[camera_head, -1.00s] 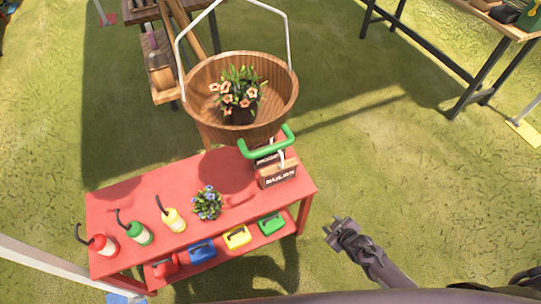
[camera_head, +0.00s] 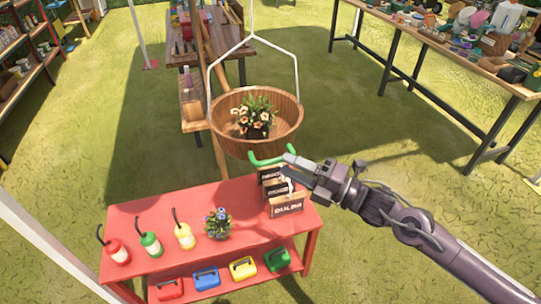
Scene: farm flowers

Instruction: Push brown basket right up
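The brown basket (camera_head: 284,139) is a round wooden tub hanging from a white wire handle, behind and above the red table. A plant with orange flowers (camera_head: 256,112) stands inside it. My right gripper (camera_head: 288,164) reaches in from the right, in front of the basket's lower right side, beside a green handle (camera_head: 262,158). Whether it touches the basket or the handle cannot be told, and its fingers are too small to read as open or shut. My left gripper is not in view.
The red table (camera_head: 150,210) holds red, green and yellow bottles, a blue-flowered plant (camera_head: 217,223) and small labelled boxes (camera_head: 286,207). Several coloured cans sit on its lower shelf. Workbenches stand at the back and right. The grass between is clear.

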